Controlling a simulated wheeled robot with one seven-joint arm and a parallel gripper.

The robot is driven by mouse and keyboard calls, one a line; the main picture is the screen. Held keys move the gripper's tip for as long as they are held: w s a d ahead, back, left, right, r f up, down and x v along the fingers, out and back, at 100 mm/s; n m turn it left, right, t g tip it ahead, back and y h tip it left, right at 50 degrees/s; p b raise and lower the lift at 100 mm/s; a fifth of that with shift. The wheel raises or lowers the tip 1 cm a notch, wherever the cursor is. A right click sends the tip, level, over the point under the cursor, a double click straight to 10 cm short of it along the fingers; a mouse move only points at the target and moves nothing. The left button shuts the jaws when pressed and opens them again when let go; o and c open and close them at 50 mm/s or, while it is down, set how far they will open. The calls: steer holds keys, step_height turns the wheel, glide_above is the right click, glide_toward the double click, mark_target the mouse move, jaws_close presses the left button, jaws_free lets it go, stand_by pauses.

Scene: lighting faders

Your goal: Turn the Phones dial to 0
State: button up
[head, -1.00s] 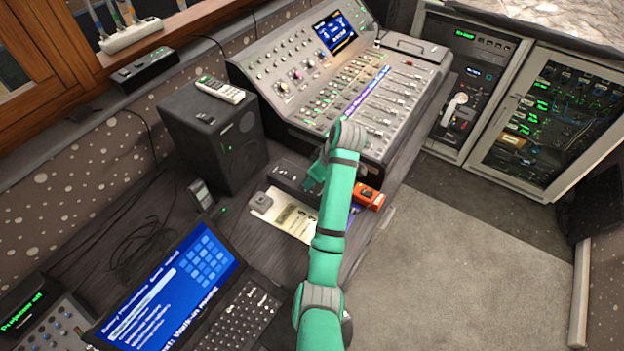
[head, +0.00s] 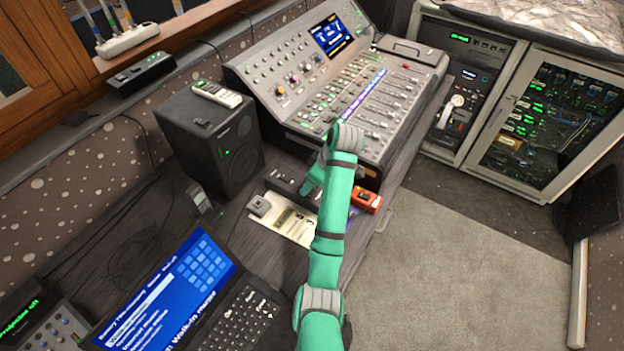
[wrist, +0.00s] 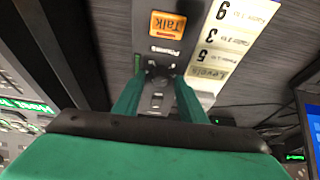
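The Phones dial (wrist: 159,73) is a small dark knob on a grey panel, just below the "Phones" label in the wrist view. An orange Talk button (wrist: 167,25) is on the same panel. My gripper (wrist: 157,82) has its two green fingers apart, one on each side of the dial. I cannot tell whether the fingers touch it. The dial's pointer and setting are too dark and small to read. In the head view the dark intercom box (head: 283,178) lies on the desk in front of the mixing console, and my gripper (head: 308,187) points down at its right part.
A paper sheet (head: 290,222) with a small grey block (head: 260,205) lies in front of the box. The mixing console (head: 350,85) rises behind, a speaker (head: 212,135) stands left, and a laptop (head: 180,295) is nearer.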

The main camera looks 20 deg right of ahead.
steer(key=shift+v, duration=1)
steer(key=shift+s+d+r, duration=0.1)
steer(key=shift+s+r, duration=0.05)
steer(key=shift+r, duration=0.15)
steer(key=v, duration=0.8)
